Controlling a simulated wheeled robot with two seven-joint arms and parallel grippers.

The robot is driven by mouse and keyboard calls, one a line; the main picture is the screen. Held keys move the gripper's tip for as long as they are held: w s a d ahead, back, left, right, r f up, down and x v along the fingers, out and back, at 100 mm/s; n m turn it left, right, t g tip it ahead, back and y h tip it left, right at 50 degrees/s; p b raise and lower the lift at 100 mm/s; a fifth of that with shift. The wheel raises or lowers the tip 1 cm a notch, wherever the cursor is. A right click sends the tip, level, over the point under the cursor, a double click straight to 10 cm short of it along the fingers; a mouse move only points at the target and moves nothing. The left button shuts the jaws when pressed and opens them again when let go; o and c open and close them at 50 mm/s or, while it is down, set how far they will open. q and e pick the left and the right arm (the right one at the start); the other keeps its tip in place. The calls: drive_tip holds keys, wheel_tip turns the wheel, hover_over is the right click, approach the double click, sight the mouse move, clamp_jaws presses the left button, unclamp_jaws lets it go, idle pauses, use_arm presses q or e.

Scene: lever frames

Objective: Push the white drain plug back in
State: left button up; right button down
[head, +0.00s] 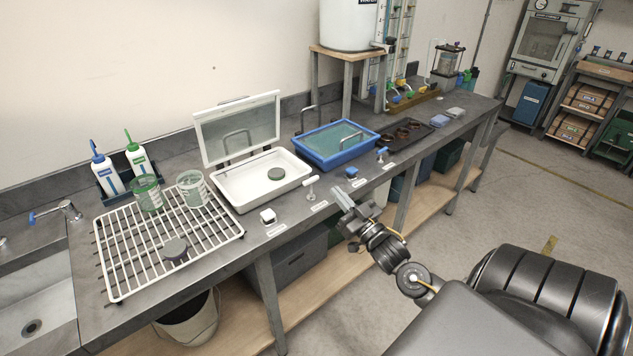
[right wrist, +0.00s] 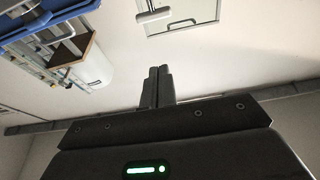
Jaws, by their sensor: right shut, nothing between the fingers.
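Two white fittings stand at the counter's front edge by the white tray (head: 240,196): a square-topped white knob (head: 268,216) and a white T-shaped handle (head: 311,187). I cannot tell for certain which is the drain plug. My right gripper (head: 341,194) is shut and empty, just right of the T-shaped handle and apart from it, in front of the counter edge. In the right wrist view the shut fingers (right wrist: 158,72) point toward a white bar on a stem (right wrist: 152,15), likely that handle. My left gripper is not in view.
A blue tray (head: 318,160) stands further right, with a blue knob (head: 352,173) and a blue T-shaped handle (head: 382,154) before it. A white wire rack (head: 118,258) with cups lies left. The white tray's lid (head: 238,128) stands raised. The floor before the counter is clear.

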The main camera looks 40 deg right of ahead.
wheel_tip(320, 180, up, 4)
drive_tip(key=p, duration=0.3)
hover_over(311, 188)
drive_tip(key=s, duration=0.2)
drive_tip(key=f, duration=0.3)
drive_tip(key=shift+w+d+f+p, duration=0.1)
drive_tip(key=shift+d+f+p, duration=0.1)
drive_tip(key=shift+f+p, duration=0.1)
drive_tip(key=shift+f, duration=0.45)
wheel_tip(311, 188, down, 4)
drive_tip(key=b, duration=0.2)
drive_tip(key=shift+r+b, duration=0.2)
drive_tip(key=shift+b, duration=0.15)
drive_tip(key=shift+a, duration=0.1)
drive_tip(key=shift+r, duration=0.1)
